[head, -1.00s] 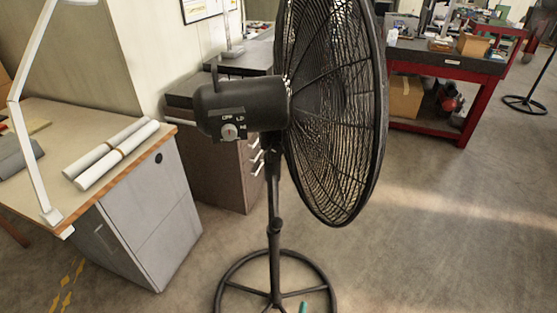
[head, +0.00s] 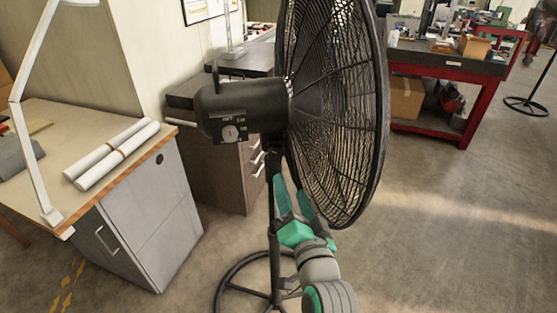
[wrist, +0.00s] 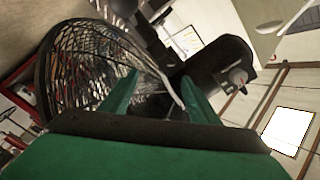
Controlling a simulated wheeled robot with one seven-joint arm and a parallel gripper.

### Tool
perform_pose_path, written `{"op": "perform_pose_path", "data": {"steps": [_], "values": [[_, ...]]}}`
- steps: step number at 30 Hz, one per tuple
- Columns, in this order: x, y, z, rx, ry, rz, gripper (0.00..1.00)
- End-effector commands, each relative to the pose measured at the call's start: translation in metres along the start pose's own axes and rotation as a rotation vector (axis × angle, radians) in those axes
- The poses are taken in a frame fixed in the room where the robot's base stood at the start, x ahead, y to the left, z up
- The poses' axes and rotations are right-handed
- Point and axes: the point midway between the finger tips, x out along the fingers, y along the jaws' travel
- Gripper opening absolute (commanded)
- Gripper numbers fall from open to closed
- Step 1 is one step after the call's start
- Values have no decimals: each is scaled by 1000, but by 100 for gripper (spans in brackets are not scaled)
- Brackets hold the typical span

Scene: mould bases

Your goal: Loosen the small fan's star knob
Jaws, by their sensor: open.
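A black pedestal fan (head: 246,105) stands in front of me in the head view, its round cage (head: 335,100) facing right. A round dial (head: 230,132) shows on its motor housing. I cannot make out a star knob; the upper pole and the joint under the housing are partly hidden by my gripper and the cage. My green gripper (head: 291,186) is open beside the upper pole, below the housing, pointing up. In the wrist view my open fingers (wrist: 158,90) have the cage (wrist: 85,70) and the housing (wrist: 215,72) beyond them. I see nothing held between them.
A desk with paper rolls (head: 112,153) and a lamp (head: 17,110) stands at left. Dark drawers (head: 225,170) stand behind the fan. A red workbench (head: 465,115) and another ring-footed stand (head: 525,106) are at right.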

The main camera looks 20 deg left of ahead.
Motion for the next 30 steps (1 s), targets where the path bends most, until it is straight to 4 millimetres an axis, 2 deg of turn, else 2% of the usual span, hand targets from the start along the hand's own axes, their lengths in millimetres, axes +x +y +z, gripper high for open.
{"op": "perform_pose_path", "data": {"steps": [3,8,21,25,30], "values": [[4,-12,-4,9,-10,-18,55],[14,-14,-5,12,-13,-20,55],[86,-16,-2,12,-14,-20,55],[101,-16,-2,12,-15,-20,55],[110,-17,-2,11,-13,-20,55]]}}
